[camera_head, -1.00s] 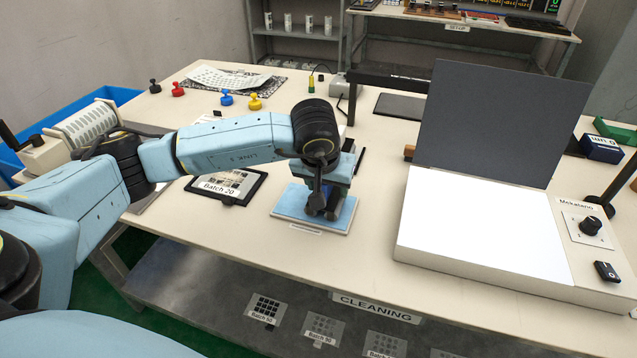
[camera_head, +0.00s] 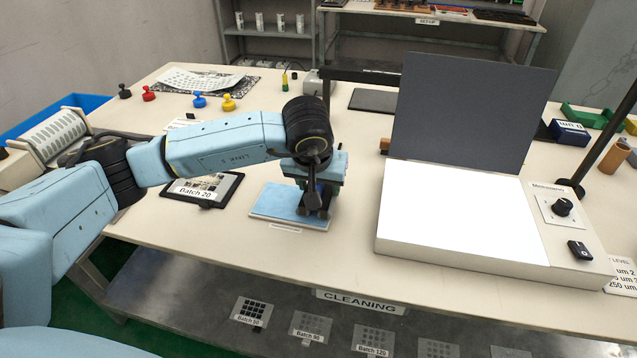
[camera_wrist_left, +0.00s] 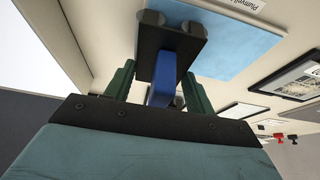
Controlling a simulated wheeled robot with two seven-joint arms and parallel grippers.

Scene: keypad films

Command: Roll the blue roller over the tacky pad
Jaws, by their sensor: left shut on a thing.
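The tacky pad (camera_head: 272,203) is a light blue sheet lying flat on the table, and part of it shows in the left wrist view (camera_wrist_left: 232,45). My left gripper (camera_head: 316,192) is above the pad's right part, pointing down. It is shut on the blue roller, whose blue handle (camera_wrist_left: 162,88) sits between the green fingers in the left wrist view. The roller's dark head is low at the pad's right end; I cannot tell whether it touches the surface. The gripper hides much of the roller in the head view. My right gripper is not in view.
A lit white light box (camera_head: 460,215) with a raised dark lid stands right of the pad. A framed Batch 20 film (camera_head: 203,188) lies to the left. Several coloured knobs (camera_head: 199,100) stand farther back. The table in front of the pad is clear.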

